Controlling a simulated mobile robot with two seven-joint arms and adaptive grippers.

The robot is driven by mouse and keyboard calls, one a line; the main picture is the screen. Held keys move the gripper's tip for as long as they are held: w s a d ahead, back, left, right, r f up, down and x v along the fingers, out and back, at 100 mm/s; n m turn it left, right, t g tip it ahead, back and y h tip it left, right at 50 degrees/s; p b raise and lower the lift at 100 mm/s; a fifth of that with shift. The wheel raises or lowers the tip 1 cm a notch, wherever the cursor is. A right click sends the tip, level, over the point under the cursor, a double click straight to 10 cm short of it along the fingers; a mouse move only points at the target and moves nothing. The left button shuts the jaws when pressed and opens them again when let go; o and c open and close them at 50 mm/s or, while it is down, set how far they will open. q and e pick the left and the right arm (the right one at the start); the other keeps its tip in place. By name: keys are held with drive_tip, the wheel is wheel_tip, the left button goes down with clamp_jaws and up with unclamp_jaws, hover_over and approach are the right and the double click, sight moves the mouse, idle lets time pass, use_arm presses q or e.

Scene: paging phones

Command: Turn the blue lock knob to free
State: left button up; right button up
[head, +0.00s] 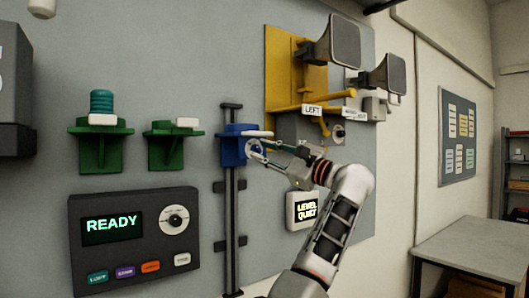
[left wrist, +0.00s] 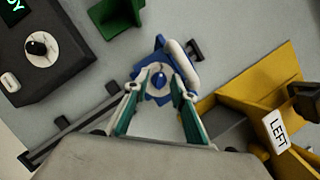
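The blue lock knob (left wrist: 158,81) is in the middle of the left wrist view, on a blue carriage (head: 233,152) that sits on a dark vertical rail in the head view. The carriage has a white bar along its top. My left gripper (head: 258,148) is right in front of the carriage. In the left wrist view its two fingers (left wrist: 155,88) are apart, one on each side of the knob, with a gap between them. I cannot tell whether the tips touch anything. The knob itself is hidden behind the fingers in the head view. My right gripper is not in view.
A yellow bracket (head: 290,75) with horn speakers and a LEFT label stands close to the right. Green holders (head: 98,150) and a dark console (head: 135,262) reading READY are on the left.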

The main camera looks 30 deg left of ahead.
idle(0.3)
use_arm(q)
drive_tip(key=v, duration=1.2)
drive_tip(key=shift+f, duration=0.1)
